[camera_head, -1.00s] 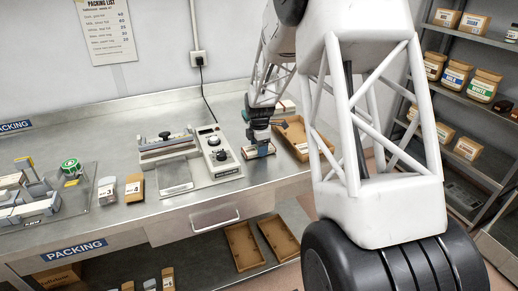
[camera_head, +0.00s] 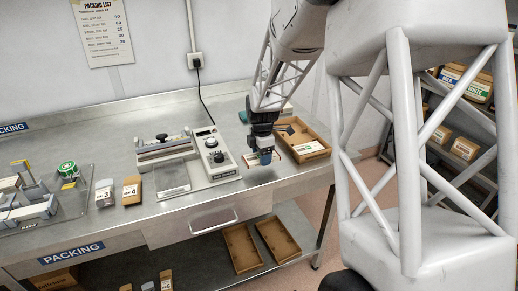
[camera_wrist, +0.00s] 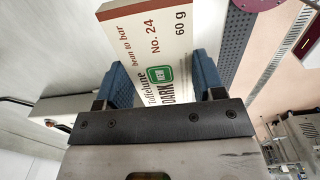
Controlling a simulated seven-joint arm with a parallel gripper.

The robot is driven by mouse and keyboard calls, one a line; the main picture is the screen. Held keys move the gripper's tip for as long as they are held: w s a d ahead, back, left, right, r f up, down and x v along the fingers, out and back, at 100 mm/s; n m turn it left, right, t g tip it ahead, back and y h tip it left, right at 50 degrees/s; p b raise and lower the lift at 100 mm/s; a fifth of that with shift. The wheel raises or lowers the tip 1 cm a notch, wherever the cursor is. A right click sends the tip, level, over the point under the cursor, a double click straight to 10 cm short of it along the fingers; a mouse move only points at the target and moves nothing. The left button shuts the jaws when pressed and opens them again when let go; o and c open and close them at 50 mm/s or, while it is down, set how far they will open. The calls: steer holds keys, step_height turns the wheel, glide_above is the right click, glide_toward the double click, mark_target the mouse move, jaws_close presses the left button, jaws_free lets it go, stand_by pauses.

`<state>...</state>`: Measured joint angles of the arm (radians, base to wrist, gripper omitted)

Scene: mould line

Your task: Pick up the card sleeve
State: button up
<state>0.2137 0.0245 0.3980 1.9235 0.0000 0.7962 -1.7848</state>
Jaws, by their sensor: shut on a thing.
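The card sleeve (camera_wrist: 165,50) is a pale box with a brown edge. Its print reads Toffelune, DARK, No. 24 and 60 g. It stands between the two blue fingers of my gripper (camera_wrist: 160,82) in the wrist view, with its far end reaching past the fingertips. My gripper is shut on it. In the head view my gripper (camera_head: 262,158) is over the bench, right of the sealing machine and beside the brown tray. The sleeve there is small and partly hidden by the fingers, and its exact height above the bench is hard to tell.
The sealing machine (camera_head: 214,157) stands left of my gripper. The brown tray (camera_head: 325,141) on the right holds a pale labelled piece. A clear container (camera_head: 104,192) and a brown packet (camera_head: 132,190) stand farther left. The steel bench (camera_head: 262,192) is bare near its front edge.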

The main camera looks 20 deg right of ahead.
steer(key=shift+s+a+r, duration=0.1)
steer(key=shift+s+a, duration=0.1)
steer(key=shift+s, duration=0.85)
steer(key=shift+s+a+r, duration=0.1)
steer(key=shift+s+a, duration=0.15)
steer(key=shift+s, duration=0.85)
steer(key=shift+s+a+r, duration=0.1)
steer(key=shift+s+a, duration=0.1)
steer(key=shift+s, duration=0.85)
steer(key=w+d, duration=0.3)
steer(key=w, duration=0.1)
steer(key=w+d+r, duration=0.1)
steer(key=w+d, duration=0.3)
steer(key=w, duration=0.1)
steer(key=w+d+r, duration=0.1)
steer(key=w+d, duration=0.2)
steer(key=w, duration=0.2)
steer(key=shift+w+d, duration=0.1)
steer(key=shift+d, duration=0.05)
steer(key=w+d, duration=0.3)
steer(key=d, duration=0.1)
steer(key=w+d, duration=0.8)
steer(key=shift+w+d+r, duration=0.2)
steer(key=shift+w+d, duration=0.05)
steer(key=shift+d, duration=0.15)
steer(key=shift+f, duration=0.25)
steer(key=shift+f, duration=2.85)
steer(key=shift+f, duration=0.3)
